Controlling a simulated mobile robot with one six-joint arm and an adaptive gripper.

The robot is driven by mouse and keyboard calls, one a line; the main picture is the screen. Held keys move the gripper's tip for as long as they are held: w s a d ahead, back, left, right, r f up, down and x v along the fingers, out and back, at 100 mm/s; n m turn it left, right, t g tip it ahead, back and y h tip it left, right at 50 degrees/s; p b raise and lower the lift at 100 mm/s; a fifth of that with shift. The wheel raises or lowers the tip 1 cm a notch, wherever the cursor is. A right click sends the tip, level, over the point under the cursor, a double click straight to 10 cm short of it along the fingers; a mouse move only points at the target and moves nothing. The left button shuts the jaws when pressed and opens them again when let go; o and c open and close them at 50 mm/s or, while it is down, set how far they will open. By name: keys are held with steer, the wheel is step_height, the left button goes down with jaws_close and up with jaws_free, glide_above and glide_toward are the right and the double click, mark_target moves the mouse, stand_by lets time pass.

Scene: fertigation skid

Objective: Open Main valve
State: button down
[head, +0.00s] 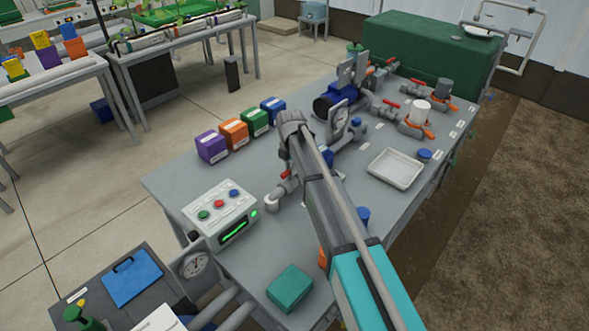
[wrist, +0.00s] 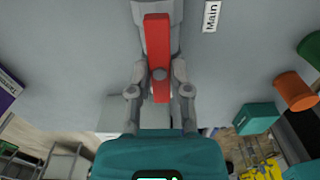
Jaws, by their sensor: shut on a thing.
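The Main valve's red lever handle (wrist: 157,35) is at the top middle of the wrist view, over a grey valve body (wrist: 137,12). A white label reading "Main" (wrist: 211,16) lies on the bench to its right. My gripper (wrist: 159,73) has one grey finger on each side of the lever's near end and is shut on it. The lever points straight down the picture towards my palm. In the head view, a small red piece (head: 287,174) shows left of my arm, by a grey pipe elbow (head: 272,200). My arm hides the fingers there.
A control box (head: 220,213) with coloured buttons stands left of my arm. Purple (head: 212,147), orange, green and blue boxes line the bench's far left edge. A pump (head: 327,104) and pipework are behind; a white tray (head: 396,168) is on the right.

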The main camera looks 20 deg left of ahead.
steer(key=shift+s+n, duration=0.25)
steer(key=shift+n, duration=0.15)
steer(key=c, duration=0.6)
jaws_free()
steer(key=shift+o, duration=0.2)
steer(key=shift+w, duration=0.1)
steer(key=shift+w+r, duration=0.15)
